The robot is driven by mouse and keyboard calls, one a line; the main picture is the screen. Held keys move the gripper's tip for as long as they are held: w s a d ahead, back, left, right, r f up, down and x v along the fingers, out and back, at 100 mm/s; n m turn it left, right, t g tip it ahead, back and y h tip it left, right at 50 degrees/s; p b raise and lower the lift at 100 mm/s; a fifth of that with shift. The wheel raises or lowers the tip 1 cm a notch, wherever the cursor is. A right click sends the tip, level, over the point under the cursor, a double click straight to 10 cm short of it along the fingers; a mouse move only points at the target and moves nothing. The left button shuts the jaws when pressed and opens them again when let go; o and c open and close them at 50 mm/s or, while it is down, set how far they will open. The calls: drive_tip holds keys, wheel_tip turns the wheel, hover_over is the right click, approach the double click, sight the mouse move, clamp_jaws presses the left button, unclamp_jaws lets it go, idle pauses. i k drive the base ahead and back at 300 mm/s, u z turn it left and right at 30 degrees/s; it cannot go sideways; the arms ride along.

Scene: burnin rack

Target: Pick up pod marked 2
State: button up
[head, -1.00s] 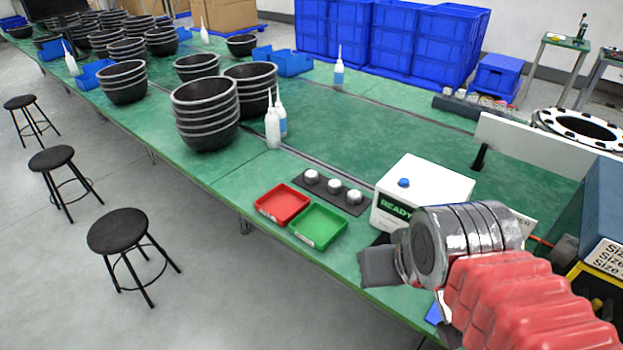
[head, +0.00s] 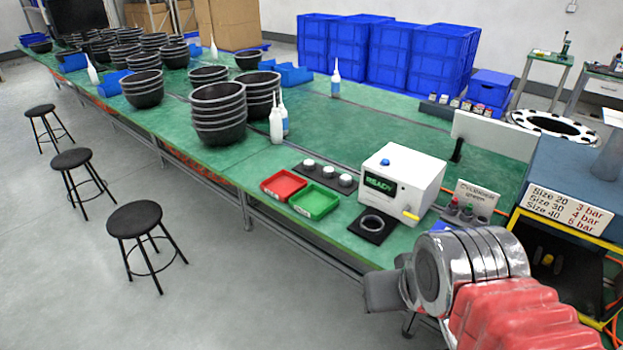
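Three small white-topped round pods sit in a row on a dark strip (head: 320,178) on the green bench: the left pod (head: 309,165), the middle pod (head: 328,172) and the right pod (head: 345,180). They look like the pods, but no number is readable at this size. My gripper (head: 382,292) is at the lower right, in front of the bench edge and apart from the pods. Only a dark grey finger part shows beyond my wrist, so its opening is hidden.
A red tray (head: 283,187) and a green tray (head: 314,202) lie in front of the strip. A white box reading READY (head: 402,180) stands right of it, with a dark ring plate (head: 373,225) before it. Stools (head: 134,218) stand on the open floor at left.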

sight(309, 165)
drive_tip(key=k, duration=0.65)
drive_tip(key=u, duration=0.5)
drive_tip(key=i, duration=1)
drive_tip(key=u, duration=0.6)
drive_tip(key=i, duration=1.4)
drive_tip(key=z, duration=0.6)
drive_tip(key=i, duration=0.4)
drive_tip(key=z, duration=0.25)
